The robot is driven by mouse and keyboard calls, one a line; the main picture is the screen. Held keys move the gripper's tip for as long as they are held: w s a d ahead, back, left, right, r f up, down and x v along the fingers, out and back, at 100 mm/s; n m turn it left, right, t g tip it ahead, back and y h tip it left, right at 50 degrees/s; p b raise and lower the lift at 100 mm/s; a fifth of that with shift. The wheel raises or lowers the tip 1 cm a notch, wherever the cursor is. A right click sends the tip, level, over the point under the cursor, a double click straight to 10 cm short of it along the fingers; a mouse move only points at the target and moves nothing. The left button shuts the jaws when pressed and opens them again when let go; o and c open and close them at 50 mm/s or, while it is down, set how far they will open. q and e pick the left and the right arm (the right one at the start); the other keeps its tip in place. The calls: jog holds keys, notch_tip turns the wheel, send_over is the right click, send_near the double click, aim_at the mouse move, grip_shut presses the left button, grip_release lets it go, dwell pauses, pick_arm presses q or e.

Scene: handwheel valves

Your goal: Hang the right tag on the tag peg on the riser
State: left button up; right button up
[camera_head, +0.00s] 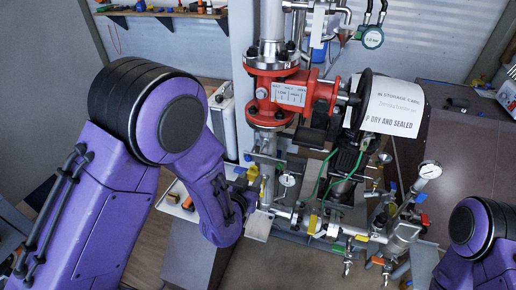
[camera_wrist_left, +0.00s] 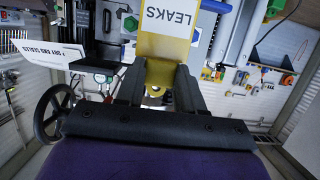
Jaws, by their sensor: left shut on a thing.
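My left gripper (camera_wrist_left: 155,92) is shut on a yellow tag (camera_wrist_left: 158,72) with a white panel reading "LEAKS", which sticks out beyond the fingertips in the left wrist view. The rest of its wording is cut off by the frame. In the head view my purple left arm reaches in front of the lower pipework, and its wrist hides most of the gripper. The riser (camera_head: 272,22) is the vertical grey pipe above the red valve (camera_head: 290,94). I cannot make out the tag peg. My right gripper is out of view; only my right arm shows at the right edge.
A black handwheel (camera_head: 354,112) with a white storage card (camera_head: 394,108) stands right of the valve. Gauges, small levers and pipes (camera_head: 345,230) crowd the area below. A tool shelf (camera_head: 160,13) is at the back left. The brown surface (camera_head: 450,150) at right looks mostly clear.

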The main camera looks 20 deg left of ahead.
aim_at(253, 170)
pick_arm(q)
jog(key=shift+a+r, duration=0.1)
jog(key=shift+r, duration=0.1)
jog(key=shift+s+a, duration=0.15)
jog(key=shift+s, duration=0.1)
jog(key=shift+d+r, duration=0.1)
jog(key=shift+d, duration=0.1)
jog(key=shift+w, duration=2.95)
jog(key=shift+w+d+b, duration=0.1)
jog(key=shift+w+b, duration=0.2)
jog(key=shift+w, duration=1.9)
jog(key=o, duration=1.1)
